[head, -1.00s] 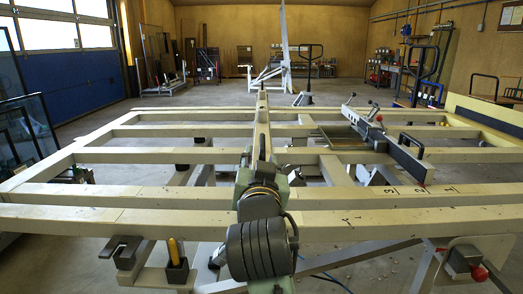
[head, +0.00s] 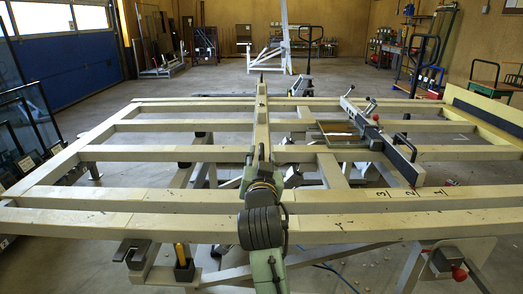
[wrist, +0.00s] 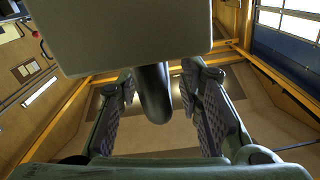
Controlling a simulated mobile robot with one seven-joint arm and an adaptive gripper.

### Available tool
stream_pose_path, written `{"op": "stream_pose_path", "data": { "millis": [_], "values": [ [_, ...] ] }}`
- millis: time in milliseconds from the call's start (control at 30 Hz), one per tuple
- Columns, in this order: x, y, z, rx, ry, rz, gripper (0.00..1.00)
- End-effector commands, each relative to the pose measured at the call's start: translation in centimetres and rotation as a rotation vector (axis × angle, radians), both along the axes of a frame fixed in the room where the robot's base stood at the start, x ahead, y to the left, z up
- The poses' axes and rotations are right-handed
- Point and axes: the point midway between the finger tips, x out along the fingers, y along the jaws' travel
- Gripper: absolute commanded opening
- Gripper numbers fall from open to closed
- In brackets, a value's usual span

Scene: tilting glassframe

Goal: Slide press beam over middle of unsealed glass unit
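A dark grey bar with a black handle, levers and a red knob, apparently the press beam (head: 395,155), lies at the right across the pale slatted frame (head: 130,201) in the head view. A small brownish, shiny rectangular panel (head: 340,128), possibly the glass unit, is just left of it. My green gripper (head: 265,172) is over the frame's middle, left of both. In the wrist view my gripper's fingers (wrist: 160,110) are apart. A dark rounded rod (wrist: 153,95) shows between them, untouched, below a grey block (wrist: 130,35); I cannot tell what these belong to.
Glass panes (head: 28,125) stand in a rack at the left. Trolleys (head: 420,65) stand behind at the right. The floor beyond the frame is mostly clear.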

Motion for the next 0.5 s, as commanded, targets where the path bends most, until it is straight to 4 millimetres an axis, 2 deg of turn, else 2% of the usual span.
{"op": "stream_pose_path", "data": {
  "millis": [200,500],
  "values": [
    [1.8,0.0,0.1,-0.001,-0.001,0.001,0.33],
    [2.0,0.0,0.0,-0.001,-0.001,0.001,0.33]
  ]
}}
